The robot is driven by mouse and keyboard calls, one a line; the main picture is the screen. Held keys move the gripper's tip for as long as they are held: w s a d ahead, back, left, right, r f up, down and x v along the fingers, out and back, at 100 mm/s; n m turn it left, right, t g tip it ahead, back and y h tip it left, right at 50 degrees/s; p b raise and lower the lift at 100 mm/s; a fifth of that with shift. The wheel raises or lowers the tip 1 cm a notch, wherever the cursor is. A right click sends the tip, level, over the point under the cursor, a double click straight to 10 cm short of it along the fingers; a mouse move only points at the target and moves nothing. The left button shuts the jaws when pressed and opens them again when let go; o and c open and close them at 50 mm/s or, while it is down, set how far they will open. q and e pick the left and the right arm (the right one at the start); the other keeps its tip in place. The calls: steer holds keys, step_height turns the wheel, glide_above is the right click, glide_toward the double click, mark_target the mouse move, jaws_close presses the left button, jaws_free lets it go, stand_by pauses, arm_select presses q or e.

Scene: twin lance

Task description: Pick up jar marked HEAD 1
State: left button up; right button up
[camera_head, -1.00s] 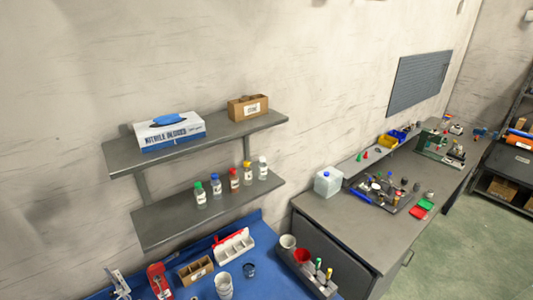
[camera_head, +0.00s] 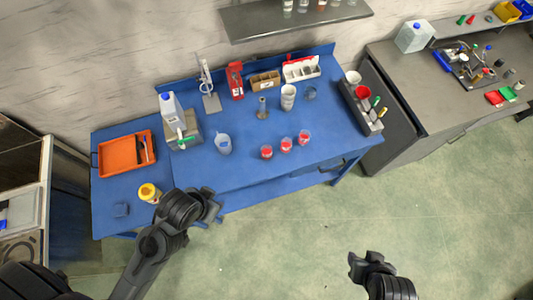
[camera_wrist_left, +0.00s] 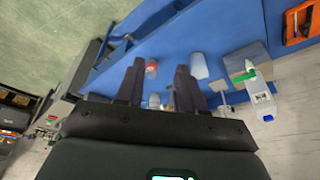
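Three small clear jars with red contents or lids stand in a slanted row near the front of the blue bench: a left jar (camera_head: 266,152), a middle jar (camera_head: 286,145) and a right jar (camera_head: 304,137). Their markings are too small to read, so I cannot tell which is HEAD 1. My left gripper (camera_head: 213,206) is off the bench's front edge, left of and nearer than the jars. In the left wrist view its fingers (camera_wrist_left: 158,82) are apart and empty, with one red-and-white jar (camera_wrist_left: 151,68) showing beyond them. My right gripper (camera_head: 367,262) hangs over the floor, apparently open and empty.
A shelf (camera_head: 290,22) overhangs behind. Bench surface around the red jars is clear.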

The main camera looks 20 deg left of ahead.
stand_by(0.4)
arm_select(q)
steer(key=o, duration=0.8)
steer(key=shift+c, duration=0.2)
